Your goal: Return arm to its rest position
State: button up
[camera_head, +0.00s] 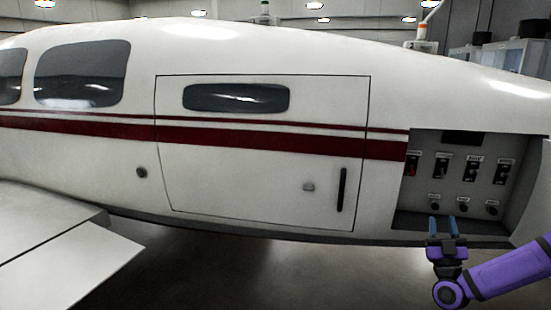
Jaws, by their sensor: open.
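My gripper (444,227) is at the lower right, at the end of my purple arm. Its two blue-grey fingers point up and stand apart with nothing between them. It appears in front of the lower edge of an open panel bay (412,218) in the aircraft's side. The bay holds a grey control panel (455,182) with several dark switches in an upper row and round knobs below. Whether the fingers touch the bay edge cannot be told. Most of my arm is cut off by the right edge of the view.
A white aircraft fuselage (110,180) with a dark red stripe fills the view. It has a closed door (240,190) with a dark handle (342,190). A wing (60,240) juts out at the lower left. The floor (270,275) below the fuselage looks clear.

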jog(key=w+a+r+n+g+y, duration=0.3)
jog(key=w+a+n+g+y, duration=0.3)
jog(key=a+n+g+y, duration=0.45)
jog(key=s+a+r+m+g+h, duration=0.2)
jog(key=s+r+m+g+h, duration=0.6)
jog(key=s+r, duration=0.65)
jog(key=s+a+r+m+g, duration=0.1)
jog(key=s+r+m, duration=0.1)
jog(key=s, duration=0.9)
jog(key=s+a+r+m+g, duration=0.2)
jog(key=s+r+m, duration=0.1)
jog(key=s, duration=0.9)
jog(key=shift+r, duration=0.25)
jog(key=shift+s+g, duration=0.1)
jog(key=shift+g, duration=0.15)
